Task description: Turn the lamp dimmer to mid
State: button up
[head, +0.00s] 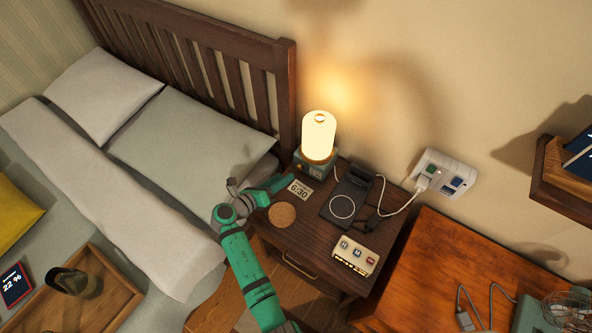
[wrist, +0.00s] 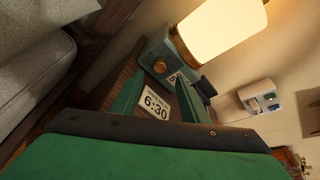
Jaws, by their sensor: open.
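The lamp (head: 319,137) stands lit at the back left of the nightstand, with a cream glowing shade and a teal box base (head: 318,168). In the wrist view the lamp shade (wrist: 222,38) is at the upper right, and the round brass dimmer knob (wrist: 159,66) shows on the front of the base. I cannot read the knob's setting. My gripper (head: 290,180) is in front of the base, low over the nightstand. In the wrist view its fingers (wrist: 173,76) are apart with nothing between them, and the knob lies beyond the tips, nearer the left finger.
On the nightstand (head: 325,255) are a 6:30 clock card (head: 300,188), a cork coaster (head: 282,214), a dark charging stand (head: 347,200) and a cream button box (head: 355,256). A wall outlet (head: 446,173) with a white cable is at right. The bed (head: 170,190) is at left.

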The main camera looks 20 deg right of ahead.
aim_at(298, 168)
jog(key=x, duration=0.7)
